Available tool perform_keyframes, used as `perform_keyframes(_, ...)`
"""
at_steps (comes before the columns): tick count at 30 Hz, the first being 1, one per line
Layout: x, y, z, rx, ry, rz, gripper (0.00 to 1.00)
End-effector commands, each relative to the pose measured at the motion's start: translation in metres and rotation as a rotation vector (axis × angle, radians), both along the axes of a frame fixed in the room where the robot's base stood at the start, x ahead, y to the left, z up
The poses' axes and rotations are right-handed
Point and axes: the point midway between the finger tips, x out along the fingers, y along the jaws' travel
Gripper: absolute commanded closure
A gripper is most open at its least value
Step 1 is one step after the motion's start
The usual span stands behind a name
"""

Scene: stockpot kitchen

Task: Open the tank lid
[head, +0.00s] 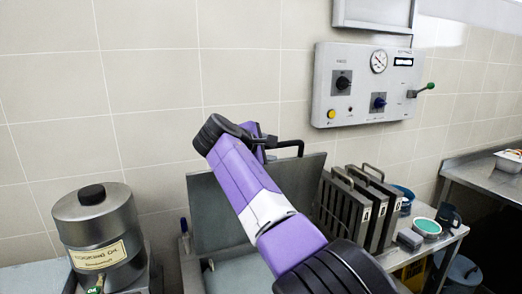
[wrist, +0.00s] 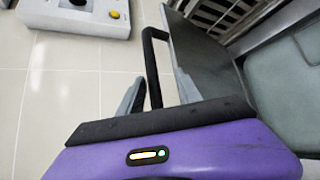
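The tank lid (head: 207,212) is a grey metal panel standing raised against the wall side, behind my arm. Its black bar handle (head: 292,144) sticks out near the top edge. In the wrist view the handle (wrist: 151,60) is bent and runs down between my fingers, and the lid (wrist: 205,55) slants to its right. My gripper (head: 262,140) is at the handle, partly hidden by my own wrist. In the wrist view my gripper (wrist: 157,95) has its fingers apart, with gaps beside the handle; contact cannot be made out. The open tank (wrist: 290,75) shows at right.
A control panel (head: 366,84) with knobs and a green-tipped lever hangs on the wall at upper right. Dark filter plates (head: 345,208) stand right of the lid. A cooking oil canister (head: 97,228) is at left. A side counter (head: 480,175) is at far right.

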Motion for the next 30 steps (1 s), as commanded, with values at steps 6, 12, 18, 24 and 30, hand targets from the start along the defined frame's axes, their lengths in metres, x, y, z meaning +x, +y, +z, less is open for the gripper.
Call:
perform_keyframes(6,-0.020,0.015,0.008,0.001,-0.003,0.002,0.60)
perform_keyframes(12,-0.034,0.025,0.017,0.001,-0.003,0.002,0.60)
perform_keyframes(18,-0.038,0.027,0.020,-0.001,-0.001,0.002,0.60)
perform_keyframes(24,-0.038,0.027,0.020,-0.001,-0.001,0.002,0.64)
perform_keyframes(30,-0.034,0.001,0.024,0.001,-0.007,-0.030,1.00)
